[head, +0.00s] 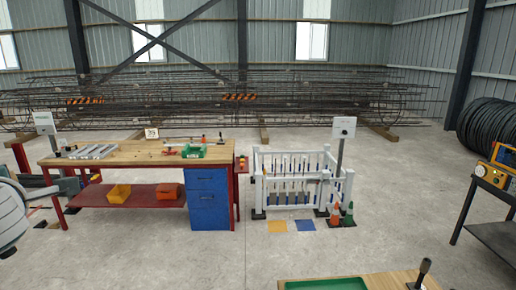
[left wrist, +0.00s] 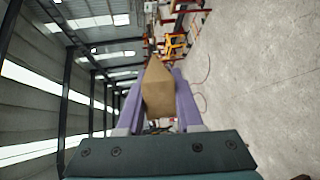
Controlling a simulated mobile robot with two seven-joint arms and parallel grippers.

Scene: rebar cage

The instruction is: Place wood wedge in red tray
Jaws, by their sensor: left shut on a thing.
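The wood wedge (left wrist: 158,88) is a tan block with a pointed end, seen in the left wrist view. My left gripper (left wrist: 160,85) is shut on it, with a purple finger on each side and the pointed end facing away from the palm. The left gripper is outside the head view. My right gripper shows in neither view. I cannot make out a clear red tray. An orange-red bin (head: 168,191) sits on the lower shelf of the workbench, beside a yellow bin (head: 119,193).
The wooden workbench (head: 120,152) carries a green tray (head: 193,151) and metal pieces (head: 92,152). A white fenced rack (head: 295,180) and traffic cones (head: 336,214) stand right of it. Another green tray (head: 325,284) is at the bottom edge. Open concrete floor lies between.

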